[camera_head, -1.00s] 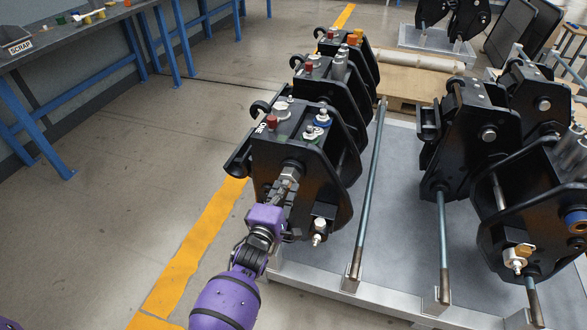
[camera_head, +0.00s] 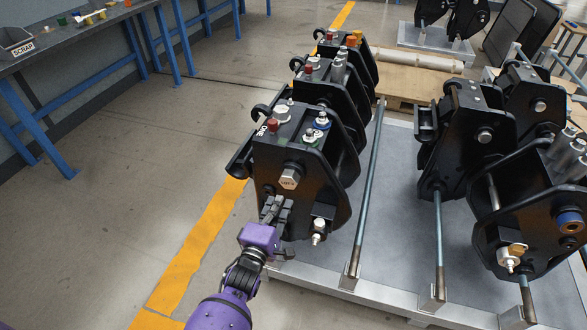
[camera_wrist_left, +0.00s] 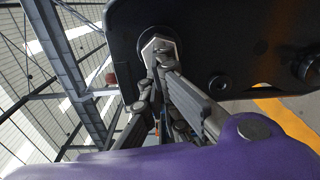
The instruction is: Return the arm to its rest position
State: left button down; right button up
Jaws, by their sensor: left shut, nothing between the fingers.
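My left gripper (camera_head: 275,206) is at the end of the purple arm, in front of the nearest black quick coupler (camera_head: 270,165). Its fingers are closed with nothing between them. They sit just below the silver hex nut (camera_head: 289,178) on the coupler's front face. In the left wrist view the fingers (camera_wrist_left: 160,75) point toward the hex nut (camera_wrist_left: 158,48); whether they touch it I cannot tell. My right gripper does not show.
More black couplers stand behind and to the right (camera_head: 468,140) on a grey pallet (camera_head: 395,215) with upright metal rods. A workbench with a scrap bin (camera_head: 17,42) is at the back left. The floor left of the yellow line (camera_head: 190,255) is clear.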

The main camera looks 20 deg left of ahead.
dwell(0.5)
pick_arm(q)
jog(key=s+f+m+g, duration=0.4)
jog(key=s+m, duration=0.3)
jog(key=s, duration=0.9)
jog(key=s+f+m+g, duration=0.3)
jog(key=s+m, duration=0.3)
jog(key=s, duration=0.9)
jog(key=s+f+m+g, duration=0.4)
jog(key=s+m, duration=0.3)
jog(key=s, duration=0.9)
jog(key=w+r+t+p, duration=0.1)
jog(key=w+r+p, duration=0.3)
jog(key=r+p, duration=1.2)
jog(key=shift+r+n+t+p, duration=0.3)
jog(key=shift+r+p, duration=0.05)
jog(key=shift+p, duration=0.35)
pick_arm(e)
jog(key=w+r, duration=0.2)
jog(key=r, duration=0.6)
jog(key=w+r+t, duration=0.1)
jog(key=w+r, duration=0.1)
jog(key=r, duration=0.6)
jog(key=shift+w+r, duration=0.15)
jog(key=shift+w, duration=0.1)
